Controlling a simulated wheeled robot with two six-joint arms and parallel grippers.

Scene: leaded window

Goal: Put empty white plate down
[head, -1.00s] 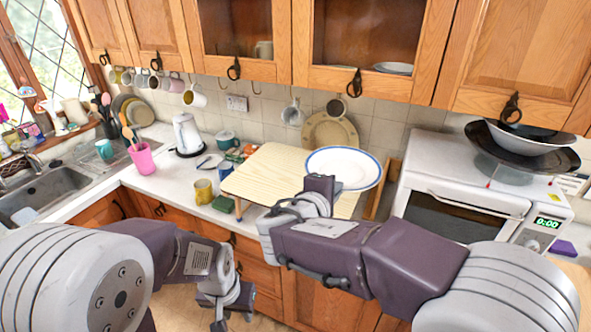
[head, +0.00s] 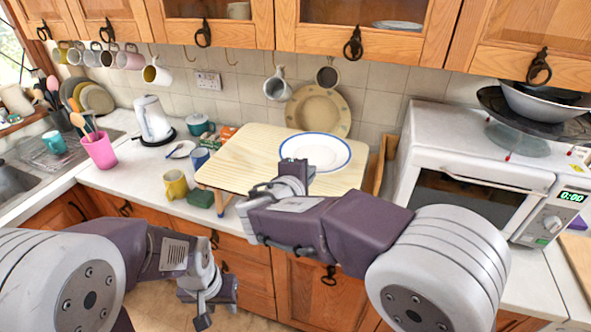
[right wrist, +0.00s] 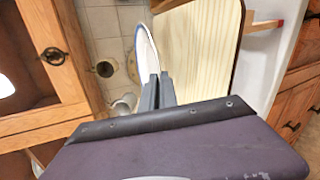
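The empty white plate (head: 317,148) with a blue rim is over the pale wooden board (head: 233,176) on the counter. My right gripper (head: 296,168) is at the plate's near edge. In the right wrist view, the right fingers (right wrist: 157,90) are closed together on the rim of the plate (right wrist: 147,50), which shows nearly edge-on beside the board (right wrist: 203,50). I cannot tell whether the plate touches the board. My left gripper (head: 215,308) is low in front of the drawers, empty, with its fingertips apart.
A beige plate (head: 318,103) leans on the tiles behind. A white oven (head: 460,170) is on the right. Open counter lies at front left.

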